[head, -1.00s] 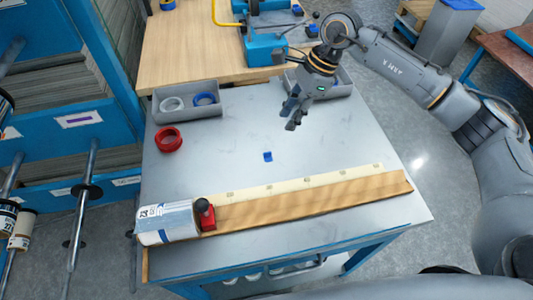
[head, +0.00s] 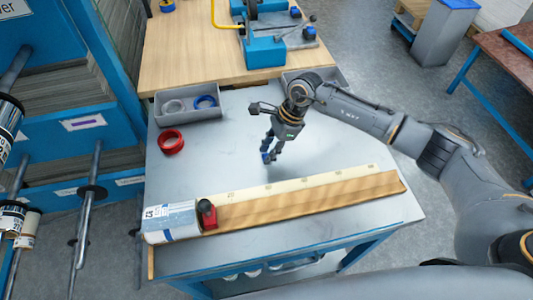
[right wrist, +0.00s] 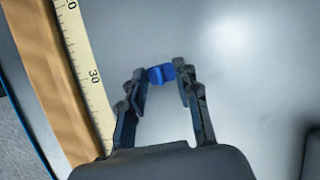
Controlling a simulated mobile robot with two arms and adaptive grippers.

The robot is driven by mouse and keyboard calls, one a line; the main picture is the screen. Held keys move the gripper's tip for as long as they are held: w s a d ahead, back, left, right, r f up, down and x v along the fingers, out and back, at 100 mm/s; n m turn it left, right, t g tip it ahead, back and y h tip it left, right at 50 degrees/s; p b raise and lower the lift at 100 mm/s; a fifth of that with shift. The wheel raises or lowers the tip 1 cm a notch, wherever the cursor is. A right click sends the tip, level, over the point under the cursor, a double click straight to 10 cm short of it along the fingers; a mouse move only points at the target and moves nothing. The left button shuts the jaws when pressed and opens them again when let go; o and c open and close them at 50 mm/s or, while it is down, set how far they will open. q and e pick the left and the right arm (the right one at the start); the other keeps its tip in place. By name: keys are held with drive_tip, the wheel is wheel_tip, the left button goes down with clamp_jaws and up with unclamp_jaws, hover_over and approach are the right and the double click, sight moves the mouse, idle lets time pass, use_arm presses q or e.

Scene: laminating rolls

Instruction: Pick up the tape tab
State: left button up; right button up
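The tape tab is a small blue piece. In the right wrist view the tape tab (right wrist: 161,74) lies on the grey table between the tips of my right gripper (right wrist: 160,70), with the left fingertip very close to it. The fingers are apart. In the head view my right gripper (head: 269,157) points down at the tab, its fingertips low over the table and partly covering the tab. Whether a finger touches the tab, I cannot tell. My left gripper is not in view.
A wooden board with a ruler strip (head: 310,185) runs along the table's front. A red tape ring (head: 171,142) and grey bins (head: 187,116) are at left and back. The table's middle is otherwise clear.

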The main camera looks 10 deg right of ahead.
clamp_jaws()
idle(0.3)
